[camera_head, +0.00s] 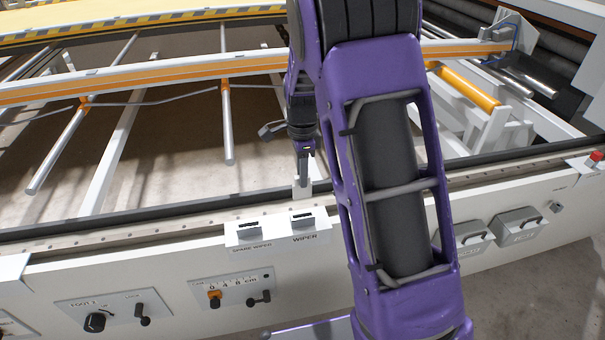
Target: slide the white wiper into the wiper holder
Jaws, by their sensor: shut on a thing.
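My gripper (304,155) points down above the front rail, near the middle of the view. It is shut on the white wiper (302,188), a small pale upright piece below the fingertips. The wiper holder (304,220) is a white block with a dark slot on top and the label WIPER on its front face. In the picture the wiper shows just above this holder's slot, apart from it. The exact gap in depth is hard to tell. The finger contact is small and partly dark.
A matching holder labelled SPARE WIPER (248,234) stands directly left of the wiper holder. A control panel (232,291) with a small orange knob and black lever is below. My purple arm covers the area on the right. Grey boxes (516,224) sit further right.

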